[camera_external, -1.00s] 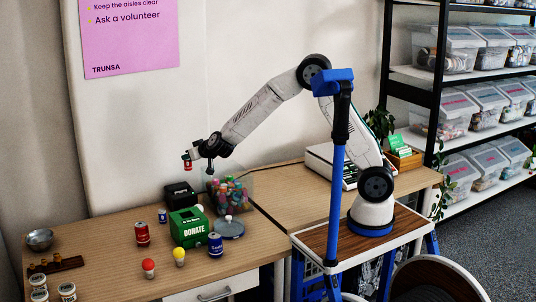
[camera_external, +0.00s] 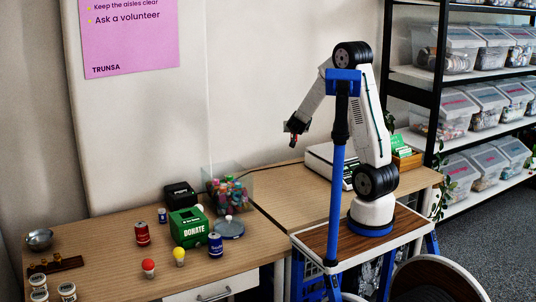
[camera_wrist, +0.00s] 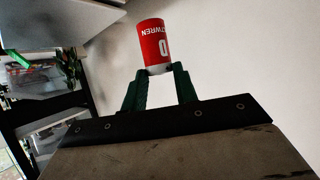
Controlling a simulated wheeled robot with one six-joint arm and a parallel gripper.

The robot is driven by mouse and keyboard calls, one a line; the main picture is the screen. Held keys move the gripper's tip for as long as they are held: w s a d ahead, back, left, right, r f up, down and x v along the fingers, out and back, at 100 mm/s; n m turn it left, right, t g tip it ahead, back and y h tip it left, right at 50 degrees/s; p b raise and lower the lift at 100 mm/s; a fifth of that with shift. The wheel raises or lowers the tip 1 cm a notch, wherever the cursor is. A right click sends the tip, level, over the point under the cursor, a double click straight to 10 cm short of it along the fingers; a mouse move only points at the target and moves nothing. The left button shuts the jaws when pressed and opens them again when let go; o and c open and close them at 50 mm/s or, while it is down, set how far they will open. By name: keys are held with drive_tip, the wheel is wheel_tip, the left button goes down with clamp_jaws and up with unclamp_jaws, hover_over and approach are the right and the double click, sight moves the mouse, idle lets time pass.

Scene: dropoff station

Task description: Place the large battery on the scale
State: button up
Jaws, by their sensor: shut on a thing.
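My gripper (camera_external: 292,133) is shut on a red cylindrical battery (camera_wrist: 155,45), which shows white lettering and a large D in the wrist view. The fingertips (camera_wrist: 161,78) grip its white lower end, and the rest stands out beyond them. In the external view, the gripper and battery are raised in the air, left of and above the white scale-like device (camera_external: 319,163). That device sits on the right-hand table near the wall, partly hidden behind my arm and the blue post. The battery is apart from it.
The left table holds a green DONATE box (camera_external: 188,228), a clear bin of colourful items (camera_external: 228,188), a red can (camera_external: 142,234), a blue can (camera_external: 215,245) and a round grey plate (camera_external: 229,228). A wooden card box (camera_external: 405,157) stands right of the device. Shelving (camera_external: 440,75) rises at right.

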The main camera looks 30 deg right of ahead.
drive_tip(key=s+d+m+g+h, duration=0.2)
drive_tip(key=s+d, duration=0.4)
drive_tip(key=d, duration=0.3)
drive_tip(key=s+d+m+g+h, duration=0.15)
drive_tip(key=s+d, duration=0.35)
drive_tip(key=d, duration=0.5)
wheel_tip(320, 180, down, 5)
drive_tip(key=shift+m+t, duration=0.25)
drive_tip(key=shift+m, duration=0.1)
drive_tip(key=shift+w+d+f, duration=0.9)
drive_tip(key=shift+w, duration=1.6)
drive_tip(key=shift+w+d+f, duration=0.85)
drive_tip(key=shift+w+d, duration=0.1)
drive_tip(key=shift+w, duration=1.5)
drive_tip(key=shift+w+d+f, duration=0.9)
drive_tip(key=shift+w, duration=1.6)
drive_tip(key=shift+f, duration=0.2)
drive_tip(key=o, duration=1.1)
drive_tip(key=shift+c, duration=0.2)
drive_tip(key=shift+r, duration=0.2)
